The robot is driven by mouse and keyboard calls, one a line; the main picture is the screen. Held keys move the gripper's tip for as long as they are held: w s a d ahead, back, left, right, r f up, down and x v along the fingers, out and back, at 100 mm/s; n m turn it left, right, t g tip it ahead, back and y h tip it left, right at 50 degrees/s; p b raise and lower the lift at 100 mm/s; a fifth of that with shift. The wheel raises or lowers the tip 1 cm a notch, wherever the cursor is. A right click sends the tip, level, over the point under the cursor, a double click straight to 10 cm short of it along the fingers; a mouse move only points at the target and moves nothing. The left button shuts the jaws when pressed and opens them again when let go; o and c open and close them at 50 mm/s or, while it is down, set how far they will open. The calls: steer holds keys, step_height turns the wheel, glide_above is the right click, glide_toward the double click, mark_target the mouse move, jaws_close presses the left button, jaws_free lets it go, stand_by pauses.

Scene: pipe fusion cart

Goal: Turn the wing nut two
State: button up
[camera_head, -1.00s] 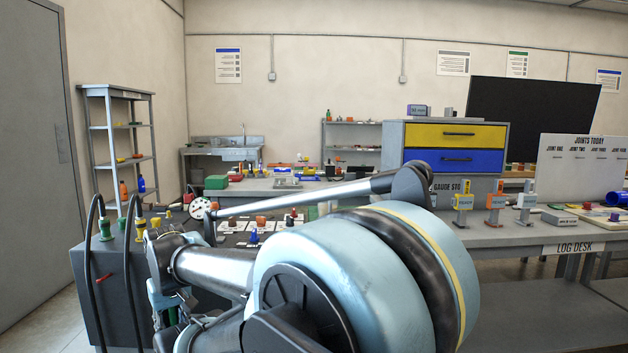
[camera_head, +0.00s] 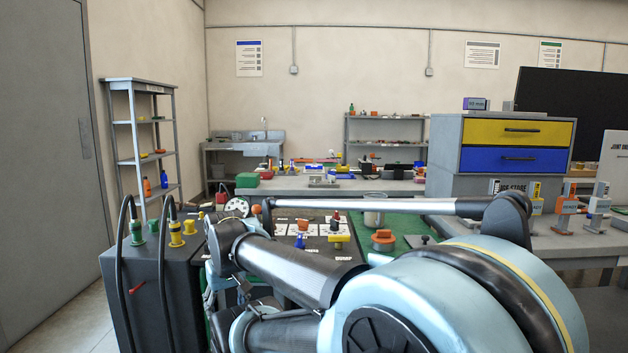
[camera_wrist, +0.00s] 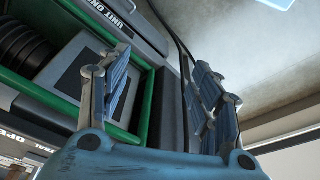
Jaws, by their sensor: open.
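I cannot make out a wing nut marked two in either view. In the wrist view my gripper (camera_wrist: 163,88) is open and empty, its two jointed fingers spread apart. Behind the fingers is a dark unit with a green frame (camera_wrist: 145,65), a grey panel and a label that reads "UNIT ON" as far as it shows. In the head view my arm fills the lower middle and right, and it hides part of the bench. My gripper does not show clearly there.
A dark cabinet (camera_head: 150,290) with black hoses and green and yellow fittings stands at lower left. A bench with a green mat (camera_head: 400,222), small coloured parts and a round gauge (camera_head: 237,207) lies behind my arm. A yellow and blue drawer unit (camera_head: 515,147) stands at right.

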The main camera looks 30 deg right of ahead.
steer(key=shift+o, duration=0.8)
steer(key=w+d+r+t, duration=0.1)
steer(key=w+r, duration=0.4)
steer(key=w, duration=0.2)
steer(key=w+d+r+t, duration=0.1)
steer(key=w+r+t, duration=0.1)
steer(key=w+r, duration=0.3)
steer(key=shift+w+m+t, duration=0.3)
steer(key=shift+w+m, duration=0.1)
steer(key=shift+w, duration=0.85)
steer(key=w+d+r+m+t+h, duration=0.1)
steer(key=w+d+r, duration=0.5)
steer(key=w, duration=0.4)
steer(key=w+d+r+m+t+h, duration=0.2)
steer(key=w+d+r, duration=0.45)
steer(key=w, duration=0.45)
steer(key=m+t+h, duration=0.1)
steer(key=m+h, duration=0.3)
steer(key=h, duration=0.2)
glide_above(315, 176)
steer(key=s+a, duration=0.9)
steer(key=s, duration=0.2)
steer(key=f, duration=0.1)
steer(key=x, duration=1.6)
steer(key=shift+w+a+f, duration=0.15)
steer(key=shift+f, duration=0.2)
steer(key=shift+c, duration=0.5)
